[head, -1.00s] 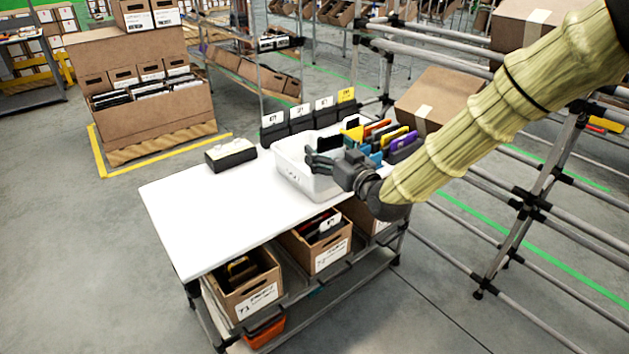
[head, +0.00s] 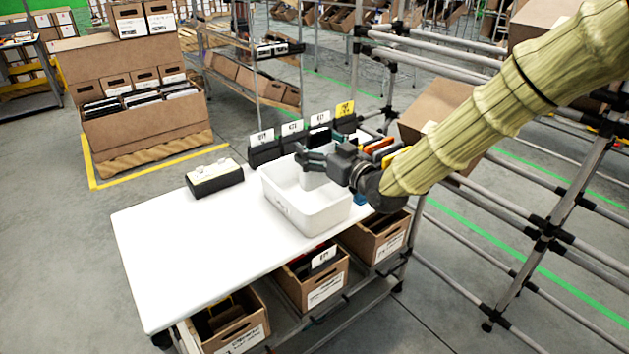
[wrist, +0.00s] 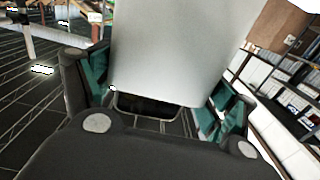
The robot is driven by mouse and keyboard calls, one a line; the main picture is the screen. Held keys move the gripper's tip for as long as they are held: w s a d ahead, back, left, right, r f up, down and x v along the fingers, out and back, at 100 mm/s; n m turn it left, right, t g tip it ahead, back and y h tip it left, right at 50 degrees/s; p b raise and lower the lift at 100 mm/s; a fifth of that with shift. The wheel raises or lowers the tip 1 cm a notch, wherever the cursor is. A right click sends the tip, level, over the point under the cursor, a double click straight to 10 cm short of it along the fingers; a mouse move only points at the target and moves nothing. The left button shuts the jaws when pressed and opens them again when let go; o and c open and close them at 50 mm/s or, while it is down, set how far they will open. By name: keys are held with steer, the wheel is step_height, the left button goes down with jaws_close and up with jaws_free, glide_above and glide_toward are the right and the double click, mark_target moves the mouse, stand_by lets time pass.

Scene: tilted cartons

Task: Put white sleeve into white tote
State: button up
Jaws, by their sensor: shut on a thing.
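The white sleeve (wrist: 180,50) is a plain pale panel standing up between the fingers in the wrist view, with its top cut off by the frame. My gripper (head: 308,160) is shut on it. In the head view, a pale piece of the sleeve (head: 314,181) shows just below the fingers, against the tote's interior. The white tote (head: 292,211) is an open bin on the white table, and my gripper is over its back right part. I cannot tell whether the sleeve touches the tote.
Black holders with white and yellow labels (head: 292,140) stand behind the tote. Coloured sleeves (head: 376,146) are partly hidden by my arm. A black box with a pale top (head: 214,178) sits left on the table (head: 190,262). Cartons (head: 312,282) are below; metal racking stands right.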

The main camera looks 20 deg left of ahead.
mark_target(322, 180)
step_height(322, 180, down, 4)
steer(key=shift+w+d+f, duration=0.1)
steer(key=shift+w, duration=0.05)
steer(key=shift+f, duration=1.8)
steer(key=shift+f+b, duration=0.35)
steer(key=shift+f, duration=0.3)
steer(key=o, duration=1.1)
